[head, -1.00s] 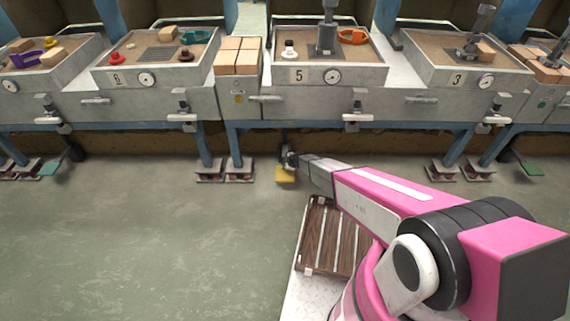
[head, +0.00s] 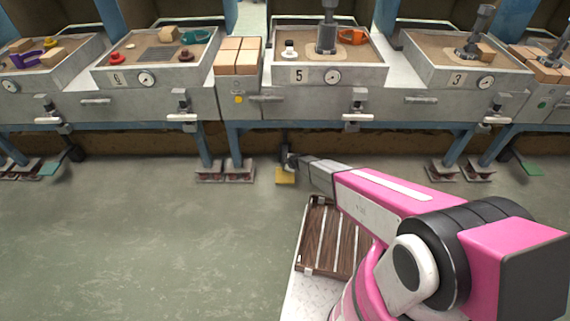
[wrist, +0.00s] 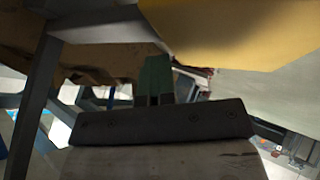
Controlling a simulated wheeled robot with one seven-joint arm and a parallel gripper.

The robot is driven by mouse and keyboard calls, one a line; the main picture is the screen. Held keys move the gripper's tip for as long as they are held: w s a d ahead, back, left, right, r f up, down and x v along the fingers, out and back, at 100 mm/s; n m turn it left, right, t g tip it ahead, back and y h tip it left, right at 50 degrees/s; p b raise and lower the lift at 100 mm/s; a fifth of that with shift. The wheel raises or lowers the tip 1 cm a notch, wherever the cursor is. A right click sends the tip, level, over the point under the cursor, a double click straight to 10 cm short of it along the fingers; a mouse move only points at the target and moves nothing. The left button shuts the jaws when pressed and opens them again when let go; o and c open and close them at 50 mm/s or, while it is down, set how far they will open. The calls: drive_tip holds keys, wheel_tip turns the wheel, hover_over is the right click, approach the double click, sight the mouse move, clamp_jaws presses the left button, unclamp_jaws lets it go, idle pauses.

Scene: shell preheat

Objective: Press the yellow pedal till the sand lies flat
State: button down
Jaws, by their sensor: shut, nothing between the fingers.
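The yellow pedal (head: 285,176) is near the floor below the bench of station 5. It also fills the upper right of the wrist view (wrist: 240,35), close to the camera. My gripper (head: 290,161) is shut and empty, low at the pedal's back edge. I cannot tell whether it touches the pedal or how far the pedal is down. The sand (head: 284,59) lies in the tray marked 5 (head: 345,76). A dark rammer (head: 326,38) stands in it, with a paler, uneven patch of sand around its foot.
A white knob piece (head: 290,49) and an orange ring (head: 351,37) lie in tray 5. Brown pedals (head: 239,171) stand to the left, more to the right. A slatted wooden rack (head: 325,240) lies below my arm. The floor at left is clear.

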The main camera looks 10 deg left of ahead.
drive_tip(key=shift+s+f, duration=0.2)
drive_tip(key=shift+f, duration=0.1)
idle(0.4)
drive_tip(key=shift+r, duration=2.55)
drive_tip(key=shift+w+r, duration=0.15)
drive_tip(key=shift+r, duration=0.2)
drive_tip(key=shift+r, duration=0.15)
drive_tip(key=r, duration=0.4)
drive_tip(key=shift+w+r, duration=0.2)
drive_tip(key=shift+r, duration=0.2)
drive_tip(key=shift+w, duration=0.1)
idle(1.0)
